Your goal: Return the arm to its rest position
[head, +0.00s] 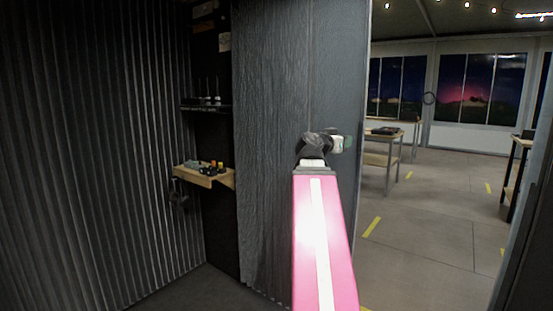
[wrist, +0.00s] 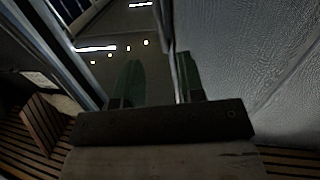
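My pink arm (head: 322,240) reaches forward and up from the bottom of the head view. My gripper (head: 342,143) is at its far end, in front of the grey textured panel and near that panel's right edge. In the wrist view, the two greenish fingers of my gripper (wrist: 158,65) stand apart with nothing visible between them. Part of the gripper in the head view is hidden by the dark wrist.
The grey panel (head: 275,120) stands close behind my arm; in the wrist view it fills the right side (wrist: 250,60). A small wooden shelf (head: 222,178) with small items is on the left, beside a corrugated wall (head: 90,150). An open doorway on the right shows workbenches and clear floor (head: 430,235).

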